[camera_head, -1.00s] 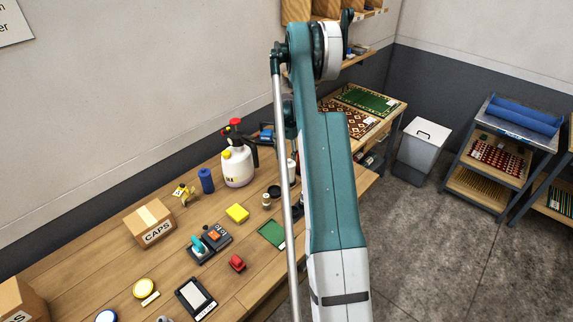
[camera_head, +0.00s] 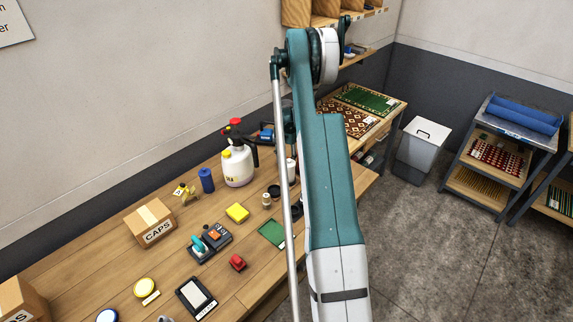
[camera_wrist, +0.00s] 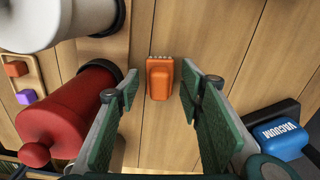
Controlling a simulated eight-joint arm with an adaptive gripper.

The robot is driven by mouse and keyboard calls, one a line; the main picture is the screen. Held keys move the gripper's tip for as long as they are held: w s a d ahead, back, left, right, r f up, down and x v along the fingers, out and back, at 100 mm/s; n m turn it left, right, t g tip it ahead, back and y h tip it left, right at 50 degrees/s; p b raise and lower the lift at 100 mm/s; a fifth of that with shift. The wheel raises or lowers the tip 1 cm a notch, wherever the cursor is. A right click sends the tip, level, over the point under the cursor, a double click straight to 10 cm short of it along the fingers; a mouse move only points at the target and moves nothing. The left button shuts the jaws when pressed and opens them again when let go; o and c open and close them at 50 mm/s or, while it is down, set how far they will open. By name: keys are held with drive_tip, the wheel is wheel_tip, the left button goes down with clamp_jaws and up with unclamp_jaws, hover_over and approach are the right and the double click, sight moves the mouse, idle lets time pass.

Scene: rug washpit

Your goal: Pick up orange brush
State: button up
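The orange brush (camera_wrist: 160,77) lies on the wooden tabletop (camera_wrist: 185,30) in the wrist view, with a row of pale bristle tufts at its far edge. My gripper (camera_wrist: 159,92) is open, with one green-padded finger on each side of the brush. Bare wood shows between the brush and both fingers, so they do not grip it. In the head view my gripper is hidden behind my arm, and I cannot make out the brush there.
In the wrist view a red rounded container (camera_wrist: 70,115) stands close beside the left finger, with a white one (camera_wrist: 60,20) beyond it. A blue block marked VACUUM (camera_wrist: 281,138) is at the right. A white sprayer (camera_head: 238,165) stands on the bench in the head view.

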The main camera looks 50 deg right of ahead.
sight(287, 158)
drive_tip(key=c, duration=0.8)
drive_tip(key=shift+o, duration=0.2)
drive_tip(key=shift+r, duration=0.15)
drive_tip(key=shift+r+b, duration=0.55)
drive_tip(key=shift+r, duration=4.35)
